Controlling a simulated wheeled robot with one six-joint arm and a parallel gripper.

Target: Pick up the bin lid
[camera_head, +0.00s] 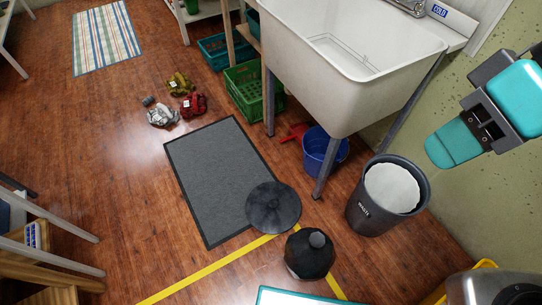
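A dark round lid (273,207), which looks like the bin lid, lies flat on the floor. It overlaps the near right corner of a grey mat (213,178). My gripper (453,144) appears to be the teal and dark end part at the upper right, above the floor and near the wall. It is well apart from the lid. I see nothing held, and its finger gap does not show.
A black rounded object with a knob (309,255) sits just in front of the lid. A white sink (345,50) on legs stands behind, with a blue bucket (322,158) and green crate (248,90) beneath. Small toys (180,100) lie left. Open wooden floor lies left of the mat.

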